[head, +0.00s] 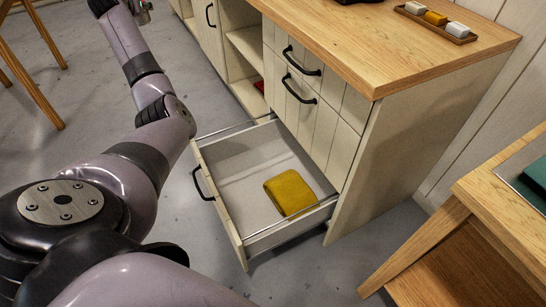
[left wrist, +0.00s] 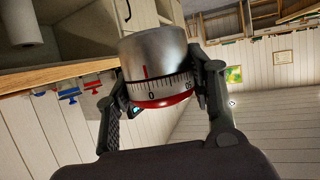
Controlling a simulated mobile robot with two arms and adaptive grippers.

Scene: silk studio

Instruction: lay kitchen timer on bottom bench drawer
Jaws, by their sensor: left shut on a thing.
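The kitchen timer (left wrist: 153,47) is a silver cylinder with a white numbered dial band and a red rim. In the left wrist view my left gripper (left wrist: 163,93) is shut on it, with one finger on each side. In the head view my left arm reaches up to the top edge, and only a small part of its far end shows there. I cannot make out the timer in that view. The bottom bench drawer (head: 225,170) is pulled open, below and to the right of that arm end. A yellow folded item (head: 289,192) lies inside it. My right gripper is not in view.
The wooden bench top (head: 370,45) is above the drawer, with a small tray (head: 436,25) of blocks at its back right. Two closed drawer fronts with black handles (head: 300,88) sit above. Another wooden table (head: 490,185) stands at the right. The drawer's left part is bare.

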